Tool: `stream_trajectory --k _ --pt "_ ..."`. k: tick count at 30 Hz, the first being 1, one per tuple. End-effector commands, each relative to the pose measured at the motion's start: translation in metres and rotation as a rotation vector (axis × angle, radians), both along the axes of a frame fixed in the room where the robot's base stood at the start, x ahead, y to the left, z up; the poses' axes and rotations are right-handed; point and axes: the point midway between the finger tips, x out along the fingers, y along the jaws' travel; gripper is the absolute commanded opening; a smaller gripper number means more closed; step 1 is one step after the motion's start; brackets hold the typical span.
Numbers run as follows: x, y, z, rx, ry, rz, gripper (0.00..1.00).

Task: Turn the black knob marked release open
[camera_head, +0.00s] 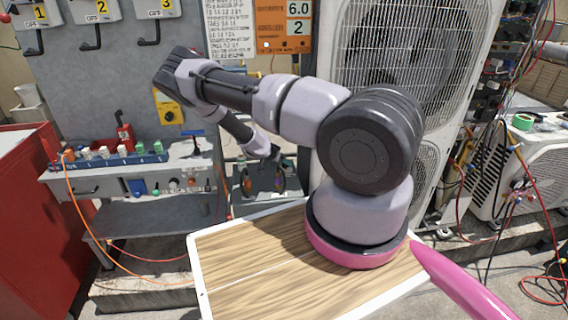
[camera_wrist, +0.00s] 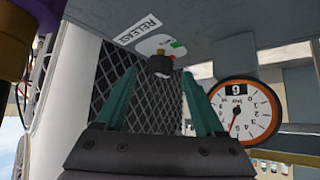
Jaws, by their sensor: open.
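The black knob (camera_wrist: 160,66) shows in the wrist view, sticking out of a grey panel below a white label (camera_wrist: 138,30) that reads RELEASE. A pale plate with a green mark (camera_wrist: 176,44) lies beside the knob's base. My gripper (camera_wrist: 160,75) is open, with one green finger on each side of the knob in the picture. I see clear gaps between fingers and knob, and cannot tell whether the tips reach its depth. In the head view my gripper (camera_head: 264,180) is low at a dark box beyond the wooden board; I cannot make out the knob there.
A round gauge (camera_wrist: 243,110) with a red needle stands close right of the right finger. Dark mesh (camera_wrist: 108,75) lies behind the left finger. In the head view a workbench (camera_head: 125,168) stands left and a condenser (camera_head: 375,50) right. A wooden board (camera_head: 260,270) lies in front.

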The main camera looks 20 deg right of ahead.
Motion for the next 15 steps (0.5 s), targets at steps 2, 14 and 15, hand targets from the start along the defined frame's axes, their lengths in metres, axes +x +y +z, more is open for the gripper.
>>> stream_trajectory --k 2,14,15 --pt "0.0031 -0.0059 -0.0068 0.0 -0.001 -0.001 0.71" --pt "0.0062 -0.0111 -0.0134 0.001 0.0 -0.001 0.71" --pt "0.0062 -0.0111 -0.0133 0.001 0.0 -0.001 0.63"
